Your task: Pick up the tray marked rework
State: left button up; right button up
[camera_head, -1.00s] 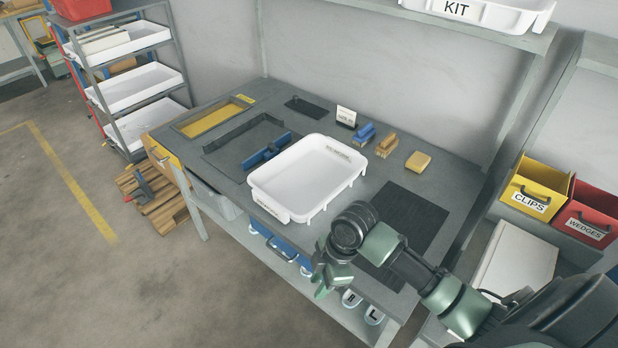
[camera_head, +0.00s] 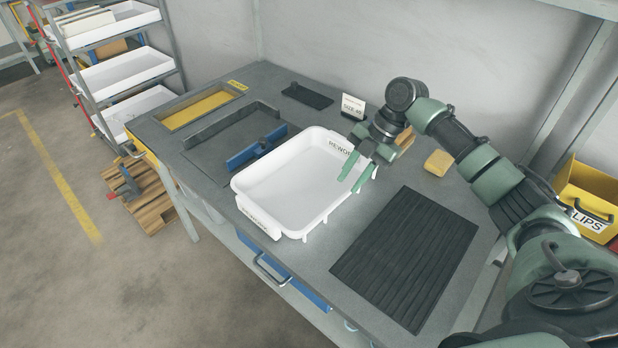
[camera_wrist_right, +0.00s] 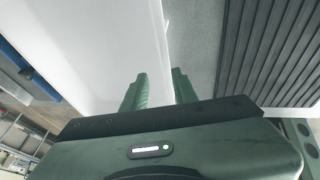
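The white tray (camera_head: 285,182) marked rework stands upright on the grey workbench, empty, with its labels on the near wall and far wall. In the right wrist view the tray (camera_wrist_right: 105,40) fills the upper left. My right gripper (camera_head: 358,176) is at the tray's right wall, fingers pointing down. In the wrist view its fingers (camera_wrist_right: 161,90) are apart, one on each side of the line of the tray's edge. Nothing is clamped; whether a finger touches the wall I cannot tell. My left gripper is not in view.
A black ribbed mat (camera_head: 408,255) lies to the right. A small sign (camera_head: 352,107) and a yellow block (camera_head: 438,162) stand behind. A rack with white trays (camera_head: 125,72) is at the far left.

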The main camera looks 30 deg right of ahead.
aim_at(341, 197)
jog(key=shift+s+a+f+p, duration=0.2)
jog(key=shift+a+f+p, duration=0.05)
jog(key=shift+a+f, duration=0.35)
jog(key=shift+s+a+f+p, duration=0.25)
jog(key=shift+a+f, duration=0.2)
jog(key=shift+f, duration=0.2)
jog(key=x, duration=0.2)
jog(key=shift+f, duration=0.3)
jog(key=shift+w+a+f+p, duration=0.1)
jog(key=shift+a+f+p, duration=0.15)
jog(key=shift+f, duration=0.3)
jog(key=shift+d, duration=0.1)
grip_shut()
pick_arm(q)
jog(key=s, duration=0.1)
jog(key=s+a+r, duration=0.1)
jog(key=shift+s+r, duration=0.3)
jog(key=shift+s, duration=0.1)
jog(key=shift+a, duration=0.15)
pick_arm(e)
jog(key=shift+r, duration=0.1)
